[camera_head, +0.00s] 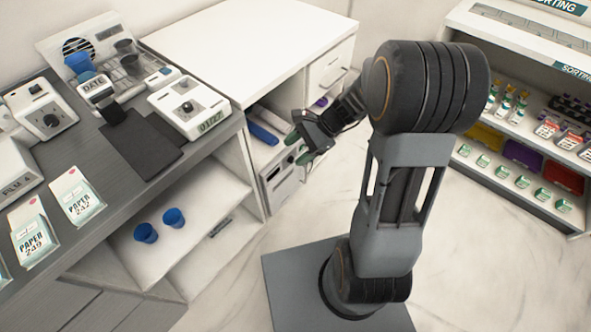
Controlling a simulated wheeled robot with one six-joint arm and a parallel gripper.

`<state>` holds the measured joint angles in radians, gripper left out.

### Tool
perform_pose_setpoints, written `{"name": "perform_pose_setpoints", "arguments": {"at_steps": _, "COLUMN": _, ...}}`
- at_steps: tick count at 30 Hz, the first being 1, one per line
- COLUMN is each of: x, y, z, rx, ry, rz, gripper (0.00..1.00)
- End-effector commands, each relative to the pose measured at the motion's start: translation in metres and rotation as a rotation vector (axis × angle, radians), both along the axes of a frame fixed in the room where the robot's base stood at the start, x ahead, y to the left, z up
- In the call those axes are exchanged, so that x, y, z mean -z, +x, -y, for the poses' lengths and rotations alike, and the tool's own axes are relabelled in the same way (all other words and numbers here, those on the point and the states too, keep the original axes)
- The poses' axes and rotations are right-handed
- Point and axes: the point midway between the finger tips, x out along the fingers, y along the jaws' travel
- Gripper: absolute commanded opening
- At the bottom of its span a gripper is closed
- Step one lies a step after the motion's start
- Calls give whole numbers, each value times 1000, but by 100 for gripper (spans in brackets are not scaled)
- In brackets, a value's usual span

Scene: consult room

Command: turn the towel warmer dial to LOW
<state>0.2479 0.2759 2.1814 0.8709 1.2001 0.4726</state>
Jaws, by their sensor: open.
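A grey-white boxy unit, which looks like the towel warmer (283,185), sits low in the open bay of the white cabinet. A small dark round spot on its front, likely the dial (290,159), shows beside my gripper. Its markings and setting are too small to read. My gripper (297,148), dark with greenish fingertips, is open in front of the bay, close to the unit's upper front. I cannot tell whether the fingers touch the dial or stand apart from it. I see nothing held between the fingers.
A grey counter (215,141) at left holds several devices, including a white box with a knob (188,106). Blue cups (174,217) stand on the shelf below. A sorting shelf (516,195) stands at right.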

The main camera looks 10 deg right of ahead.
Motion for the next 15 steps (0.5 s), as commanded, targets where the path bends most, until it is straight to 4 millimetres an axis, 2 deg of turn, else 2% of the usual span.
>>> {"name": "perform_pose_setpoints", "arguments": {"at_steps": 1, "x": 44, "y": 15, "z": 4, "rx": 121, "ry": 92, "rz": -104, "gripper": 60}}
{"name": "perform_pose_setpoints", "arguments": {"at_steps": 5, "x": 114, "y": 54, "z": 20, "rx": 434, "ry": 344, "rz": -348, "gripper": 60}}
{"name": "perform_pose_setpoints", "arguments": {"at_steps": 9, "x": 192, "y": 86, "z": 48, "rx": 734, "ry": 602, "rz": -568, "gripper": 60}}
{"name": "perform_pose_setpoints", "arguments": {"at_steps": 15, "x": 289, "y": 106, "z": 91, "rx": 1053, "ry": 906, "rz": -780, "gripper": 60}}
